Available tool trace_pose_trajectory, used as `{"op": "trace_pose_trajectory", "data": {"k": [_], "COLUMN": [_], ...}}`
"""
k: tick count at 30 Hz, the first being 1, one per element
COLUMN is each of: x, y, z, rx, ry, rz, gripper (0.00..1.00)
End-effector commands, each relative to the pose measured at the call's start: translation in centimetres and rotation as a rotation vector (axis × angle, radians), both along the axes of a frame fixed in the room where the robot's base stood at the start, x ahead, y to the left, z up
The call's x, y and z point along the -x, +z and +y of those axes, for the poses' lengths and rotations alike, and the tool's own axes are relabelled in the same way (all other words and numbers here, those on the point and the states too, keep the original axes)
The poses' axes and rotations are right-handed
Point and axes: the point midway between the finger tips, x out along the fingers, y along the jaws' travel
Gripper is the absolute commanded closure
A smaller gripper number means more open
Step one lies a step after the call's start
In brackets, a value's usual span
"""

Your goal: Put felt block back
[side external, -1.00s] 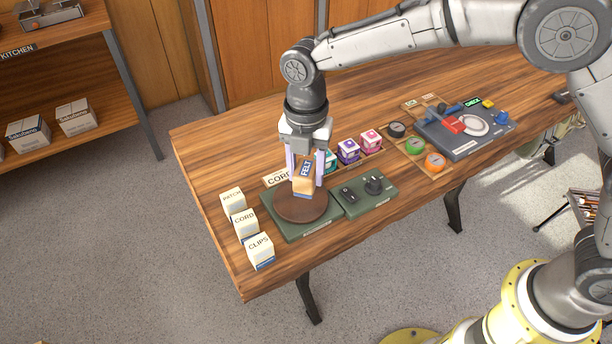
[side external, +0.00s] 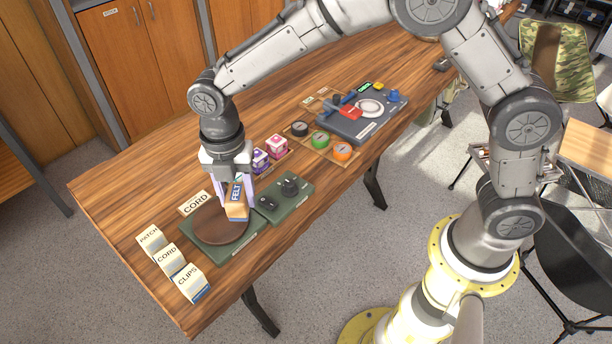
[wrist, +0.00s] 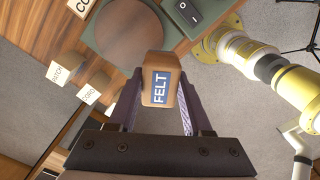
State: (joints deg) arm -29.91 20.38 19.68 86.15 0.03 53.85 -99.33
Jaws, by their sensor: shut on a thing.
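My gripper (side external: 236,204) is shut on the felt block (side external: 236,210), a tan block with a blue FELT label. In the side external view it holds the block over the right part of a brown round disc (side external: 215,229) on a green base (side external: 240,251). I cannot tell whether the block touches the disc. The wrist view shows the felt block (wrist: 160,92) between both fingers, its label facing the camera. Cream blocks marked PATCH (side external: 150,238), CORD (side external: 168,258) and CLIPS (side external: 190,282) stand in a row left of the base.
A CORD sign (side external: 195,203) stands behind the disc. A green control box (side external: 285,201) with a knob adjoins it on the right. Purple and pink boxes (side external: 277,146), a tray of round tapes (side external: 320,139) and a grey panel (side external: 362,120) stand farther right.

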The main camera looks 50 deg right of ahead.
Motion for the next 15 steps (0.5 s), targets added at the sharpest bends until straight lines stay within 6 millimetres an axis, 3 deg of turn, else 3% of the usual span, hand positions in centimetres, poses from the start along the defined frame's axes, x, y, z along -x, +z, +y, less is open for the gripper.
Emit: {"op": "trace_pose_trajectory", "data": {"k": [8,12,15], "x": [5.0,8.6,11.1], "y": [1.0,1.6,2.0], "z": [-11.1,-16.7,-19.7], "rx": [-0.001,-0.003,-0.002], "ry": [-0.282,-0.445,-0.545], "rz": [-0.004,-0.006,-0.005], "gripper": [1.0,1.0,1.0]}}
